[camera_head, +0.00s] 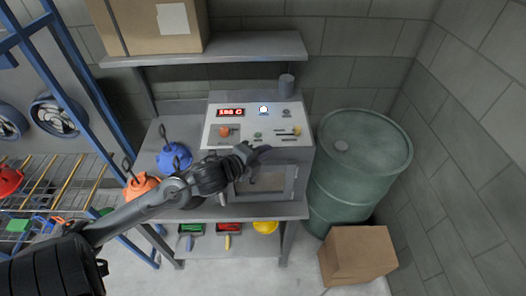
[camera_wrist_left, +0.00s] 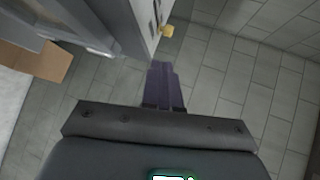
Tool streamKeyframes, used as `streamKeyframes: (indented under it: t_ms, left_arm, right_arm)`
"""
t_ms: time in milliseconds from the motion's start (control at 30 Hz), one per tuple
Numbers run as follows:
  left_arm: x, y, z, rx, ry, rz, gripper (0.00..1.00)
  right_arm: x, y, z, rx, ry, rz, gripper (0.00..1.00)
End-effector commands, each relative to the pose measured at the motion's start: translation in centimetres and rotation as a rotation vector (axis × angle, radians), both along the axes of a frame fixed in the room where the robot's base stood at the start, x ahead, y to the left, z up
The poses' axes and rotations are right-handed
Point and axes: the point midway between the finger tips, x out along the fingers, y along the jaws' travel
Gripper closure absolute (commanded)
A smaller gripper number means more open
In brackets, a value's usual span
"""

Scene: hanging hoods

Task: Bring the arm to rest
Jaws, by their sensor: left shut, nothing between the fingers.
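My left arm reaches in from the lower left of the head view, and its gripper (camera_head: 258,155) hangs in front of the grey control machine (camera_head: 213,133). The gripper is shut and empty. In the left wrist view the dark fingers (camera_wrist_left: 164,85) are pressed together, with nothing between them. The fingertips show near the lower front of the machine's panel and above its windowed door (camera_head: 270,183). I cannot tell whether they touch it. My right gripper is in neither view.
A blue hood (camera_head: 174,157) and an orange hood (camera_head: 140,187) lie on the bench left of the machine. A green drum (camera_head: 355,180) and a cardboard box (camera_head: 358,254) stand to the right. A shelf (camera_head: 230,47) with a carton is above. A blue rack (camera_head: 80,75) stands left.

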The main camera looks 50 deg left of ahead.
Motion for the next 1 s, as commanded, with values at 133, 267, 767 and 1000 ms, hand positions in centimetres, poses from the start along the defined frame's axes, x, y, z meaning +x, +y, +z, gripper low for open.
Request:
streamKeyframes:
  t_ms: [133,267,767,1000]
  left_arm:
    - [0.0,0.0,0.0,0.0,0.0,0.0,1.0]
    - [0.0,0.0,0.0,0.0,0.0,0.0,1.0]
    - [-3.8,-4.7,-7.7,-0.21,0.125,0.025,1.0]
    - [-11.0,-13.2,-15.4,-0.651,0.399,0.272,1.0]
  right_arm:
    - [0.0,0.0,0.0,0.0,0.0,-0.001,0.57]
    - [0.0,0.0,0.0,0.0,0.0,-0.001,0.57]
    - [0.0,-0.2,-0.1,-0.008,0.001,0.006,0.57]
    - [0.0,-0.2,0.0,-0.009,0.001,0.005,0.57]
